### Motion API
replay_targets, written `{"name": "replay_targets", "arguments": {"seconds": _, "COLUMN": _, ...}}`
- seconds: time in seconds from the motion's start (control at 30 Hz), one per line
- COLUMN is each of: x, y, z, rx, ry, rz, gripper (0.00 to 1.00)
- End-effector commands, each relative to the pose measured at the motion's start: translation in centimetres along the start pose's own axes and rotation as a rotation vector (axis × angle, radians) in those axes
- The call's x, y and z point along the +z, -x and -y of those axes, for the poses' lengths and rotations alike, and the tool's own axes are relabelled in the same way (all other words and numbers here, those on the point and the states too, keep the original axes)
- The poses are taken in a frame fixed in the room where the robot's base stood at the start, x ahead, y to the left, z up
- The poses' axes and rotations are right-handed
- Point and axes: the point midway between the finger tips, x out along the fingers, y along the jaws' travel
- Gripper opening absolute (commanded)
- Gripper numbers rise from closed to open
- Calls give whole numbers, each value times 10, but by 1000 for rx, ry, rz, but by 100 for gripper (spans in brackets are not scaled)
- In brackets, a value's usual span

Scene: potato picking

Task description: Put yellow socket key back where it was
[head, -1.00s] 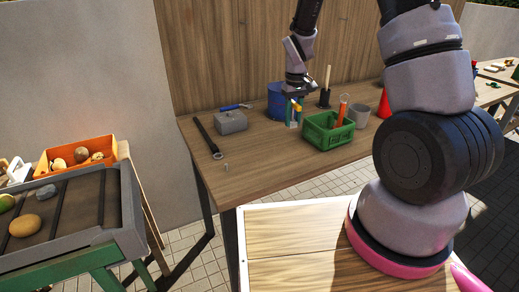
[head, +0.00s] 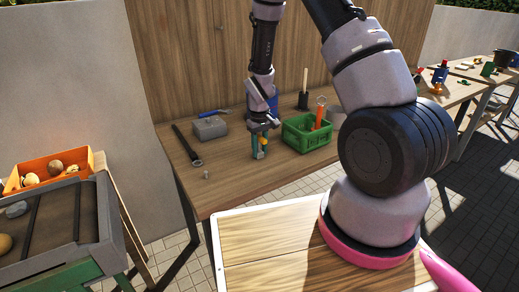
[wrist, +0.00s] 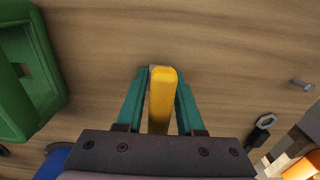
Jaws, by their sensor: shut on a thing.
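The yellow socket key (wrist: 162,103) is between the two teal fingers of my gripper (wrist: 160,88) in the wrist view, and the fingers are shut on it. In the head view my gripper (head: 259,146) points down over the front part of the wooden table, left of the green crate. Only a little of the yellow key (head: 263,142) shows there, beside the fingers. I cannot tell whether the key's lower end touches the table.
The green crate (head: 310,144) holds an orange-handled tool (head: 320,115). A black wrench (head: 186,145), a grey block (head: 210,127) and a small bolt (head: 206,175) lie to the left. A blue bin (wrist: 55,160) is behind my gripper. The table between bolt and crate is clear.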

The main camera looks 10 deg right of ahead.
Motion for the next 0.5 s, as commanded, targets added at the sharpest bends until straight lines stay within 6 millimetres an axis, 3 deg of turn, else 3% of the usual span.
{"name": "replay_targets", "arguments": {"seconds": 0.27, "x": 0, "y": -2, "z": 0, "rx": 0, "ry": 0, "rz": 0, "gripper": 0}}
{"name": "replay_targets", "arguments": {"seconds": 0.3, "x": 0, "y": -2, "z": 0, "rx": 0, "ry": 0, "rz": 0, "gripper": 48}}
{"name": "replay_targets", "arguments": {"seconds": 0.33, "x": 0, "y": -2, "z": 0, "rx": 0, "ry": 0, "rz": 0, "gripper": 60}}
{"name": "replay_targets", "arguments": {"seconds": 0.37, "x": 0, "y": -2, "z": 0, "rx": 0, "ry": 0, "rz": 0, "gripper": 66}}
{"name": "replay_targets", "arguments": {"seconds": 0.5, "x": 0, "y": -2, "z": 0, "rx": 0, "ry": 0, "rz": 0, "gripper": 66}}
